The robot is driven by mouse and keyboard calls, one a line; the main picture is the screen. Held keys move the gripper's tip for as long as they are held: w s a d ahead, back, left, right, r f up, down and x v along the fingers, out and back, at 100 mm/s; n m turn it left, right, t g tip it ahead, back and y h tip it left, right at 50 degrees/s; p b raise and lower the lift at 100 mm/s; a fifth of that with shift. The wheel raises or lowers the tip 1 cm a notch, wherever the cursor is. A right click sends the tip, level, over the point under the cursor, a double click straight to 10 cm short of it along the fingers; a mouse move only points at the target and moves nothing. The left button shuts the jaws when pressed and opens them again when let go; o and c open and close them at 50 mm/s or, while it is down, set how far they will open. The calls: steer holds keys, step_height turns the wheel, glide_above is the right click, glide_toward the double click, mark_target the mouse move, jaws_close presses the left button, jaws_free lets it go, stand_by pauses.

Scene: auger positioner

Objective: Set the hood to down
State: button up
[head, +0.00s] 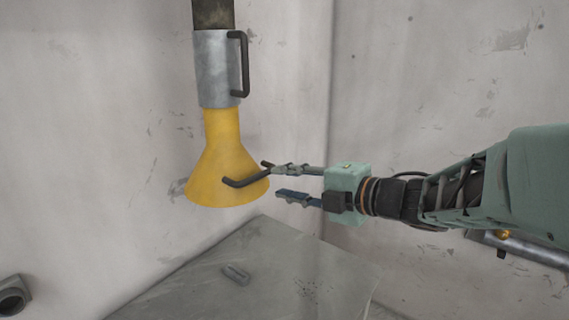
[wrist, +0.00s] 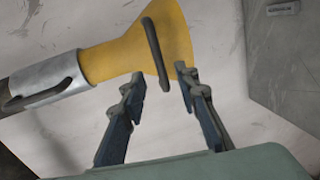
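The yellow hood (head: 222,165) hangs from a metal sleeve (head: 217,70) on a vertical pipe, its wide mouth facing down. A dark bar handle (head: 245,181) sticks out from the hood's lower side. My gripper (head: 272,180) is open, to the right of the hood, with its fingertips close to the handle. In the wrist view, the hood (wrist: 110,60) lies past the fingertips, and the handle (wrist: 157,50) shows between and beyond the two open fingers (wrist: 157,80). Whether a finger touches the handle I cannot tell.
A grey metal table (head: 260,270) stands below the hood, with a small dark piece (head: 236,274) on it. The sleeve has its own dark handle (head: 240,65). Worn pale walls stand behind. A dark round fitting (head: 13,297) is at the lower left.

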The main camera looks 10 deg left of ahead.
mark_target(260, 177)
steer(key=x, duration=0.9)
steer(key=shift+a+p, duration=0.15)
steer(key=shift+p, duration=0.25)
steer(key=shift+c, duration=0.4)
jaws_close()
